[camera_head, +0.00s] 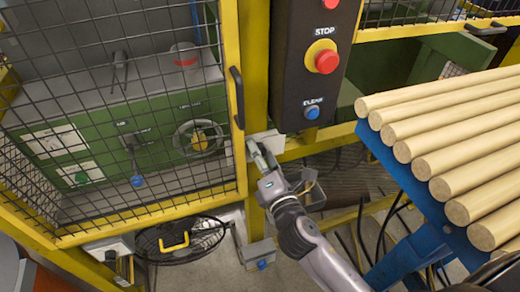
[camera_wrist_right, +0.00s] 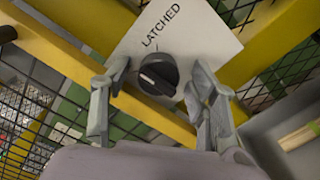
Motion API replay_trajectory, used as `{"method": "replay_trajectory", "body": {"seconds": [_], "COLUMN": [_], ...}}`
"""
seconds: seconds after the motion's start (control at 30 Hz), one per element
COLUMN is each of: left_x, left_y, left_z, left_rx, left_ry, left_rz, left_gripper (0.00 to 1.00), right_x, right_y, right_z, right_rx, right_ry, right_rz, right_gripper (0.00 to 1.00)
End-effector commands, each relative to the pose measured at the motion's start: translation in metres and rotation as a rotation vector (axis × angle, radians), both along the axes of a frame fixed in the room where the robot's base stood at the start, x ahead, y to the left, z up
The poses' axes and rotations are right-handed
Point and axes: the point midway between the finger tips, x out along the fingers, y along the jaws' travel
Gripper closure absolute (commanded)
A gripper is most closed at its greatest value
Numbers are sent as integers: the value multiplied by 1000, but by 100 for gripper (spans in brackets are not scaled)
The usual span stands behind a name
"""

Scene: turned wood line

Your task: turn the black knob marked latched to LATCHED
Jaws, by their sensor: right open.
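The black round knob (camera_wrist_right: 158,73) is on a pale plate (camera_wrist_right: 205,38) printed LATCHED, in the right wrist view. A white mark on the knob's face lies toward its lower left, off to the side from the printed word. My right gripper (camera_wrist_right: 157,82) is open, with one finger on each side of the knob; I cannot tell whether either touches it. In the head view my right gripper (camera_head: 262,160) is at the plate on the yellow post, and the knob is not discernible there. My left gripper is not in view.
A mesh guard door (camera_head: 120,110) with a yellow frame is left of the post. A dark panel (camera_head: 310,60) with a red STOP button (camera_head: 326,61) and blue CLEAR button (camera_head: 312,112) hangs above my gripper. Wooden rods (camera_head: 460,140) lie on a blue stand at right.

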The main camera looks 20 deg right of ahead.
Motion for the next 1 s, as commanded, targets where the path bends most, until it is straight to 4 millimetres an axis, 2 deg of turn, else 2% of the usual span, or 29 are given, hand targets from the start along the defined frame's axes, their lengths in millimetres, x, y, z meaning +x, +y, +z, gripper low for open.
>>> {"method": "replay_trajectory", "body": {"seconds": [0.2, 0.9, 1.0], "left_x": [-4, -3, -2], "left_y": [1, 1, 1], "left_z": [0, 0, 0], "left_rx": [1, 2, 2], "left_ry": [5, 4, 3], "left_rz": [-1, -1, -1], "left_gripper": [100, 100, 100], "right_x": [0, 0, 0], "right_y": [0, 0, 0], "right_z": [0, 0, 0], "right_rx": [0, 0, 2], "right_ry": [0, 0, 1], "right_rz": [0, 0, 0], "right_gripper": [47, 94, 94]}}
